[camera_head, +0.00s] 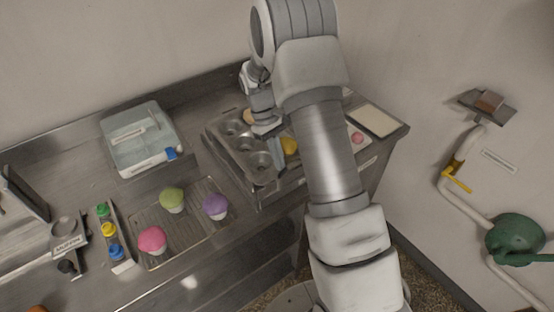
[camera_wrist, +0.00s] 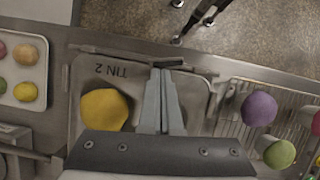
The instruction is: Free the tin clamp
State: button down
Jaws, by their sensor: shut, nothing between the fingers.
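A grey metal tin (camera_wrist: 207,88) marked "TIN 2" lies below my gripper in the wrist view, with a round yellow piece (camera_wrist: 105,109) in it. A thin metal bar (camera_wrist: 120,55) runs along the tin's edge near the fingertips; I cannot tell for sure that it is the clamp. My gripper (camera_wrist: 164,72) is shut and empty, its tips over the tin's edge by the bar; contact is unclear. In the head view the muffin tin (camera_head: 226,150) sits at the counter's right part, partly hidden by my arm, with my gripper (camera_head: 268,132) above it.
A wire rack (camera_head: 188,232) holds pink, green and purple cupcakes left of the tin. A pale box (camera_head: 142,140) stands behind. A white tray (camera_wrist: 18,105) with coloured pieces lies on the tin's other side. Green, yellow and blue buttons (camera_head: 109,230) sit further left.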

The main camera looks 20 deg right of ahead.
jog(key=shift+s, duration=0.1)
jog(key=shift+s+a, duration=0.3)
jog(key=shift+s, duration=0.35)
jog(key=shift+f, duration=0.1)
